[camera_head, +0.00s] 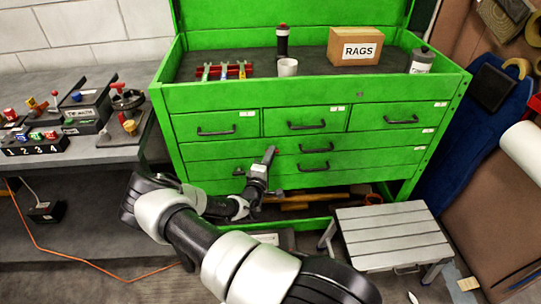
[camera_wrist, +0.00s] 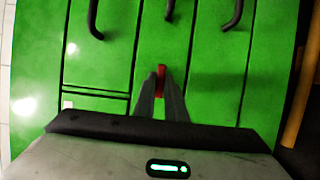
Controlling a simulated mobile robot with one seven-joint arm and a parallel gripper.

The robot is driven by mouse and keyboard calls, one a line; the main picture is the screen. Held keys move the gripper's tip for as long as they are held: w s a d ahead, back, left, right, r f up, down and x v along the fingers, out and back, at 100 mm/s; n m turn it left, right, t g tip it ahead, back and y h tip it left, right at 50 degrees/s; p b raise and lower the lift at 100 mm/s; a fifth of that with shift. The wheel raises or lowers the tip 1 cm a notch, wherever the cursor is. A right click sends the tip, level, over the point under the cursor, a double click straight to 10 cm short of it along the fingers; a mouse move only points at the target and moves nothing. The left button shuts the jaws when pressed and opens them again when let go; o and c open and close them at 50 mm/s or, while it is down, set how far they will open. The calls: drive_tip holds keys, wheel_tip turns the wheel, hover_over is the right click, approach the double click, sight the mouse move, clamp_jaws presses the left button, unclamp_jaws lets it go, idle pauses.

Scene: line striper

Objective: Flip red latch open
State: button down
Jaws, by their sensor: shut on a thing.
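The red latch (camera_wrist: 161,78) shows in the wrist view as a small red piece between my fingertips, against the green front of the tool chest (camera_wrist: 210,95). My gripper (camera_wrist: 160,92) is shut on it, and the fingers cover most of its sides. In the head view my gripper (camera_head: 268,158) is in front of the drawer fronts of the green tool chest (camera_head: 230,148), left of the lower middle handle. The latch cannot be made out there. I cannot tell how far it is turned.
Black drawer handles (camera_head: 315,166) stick out around my gripper. A grey step stool (camera_head: 392,235) stands at the right. A workbench (camera_head: 60,165) with levers and switches is at the left.

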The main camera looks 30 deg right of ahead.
drive_tip(key=shift+s+d+r+m+y+b, duration=0.15)
drive_tip(key=shift+m+y+b, duration=0.2)
drive_tip(key=shift+m+y, duration=1.4)
drive_tip(key=shift+w+d+r+m+y+b, duration=0.1)
drive_tip(key=shift+m+y+b, duration=0.4)
drive_tip(key=shift+m, duration=2.2)
drive_tip(key=shift+s+d+r+m+y+b, duration=0.15)
drive_tip(key=shift+m+y, duration=1.3)
drive_tip(key=shift+m, duration=0.8)
drive_tip(key=shift+w, duration=0.1)
drive_tip(key=c, duration=1.8)
unclamp_jaws()
drive_tip(key=shift+a, duration=0.1)
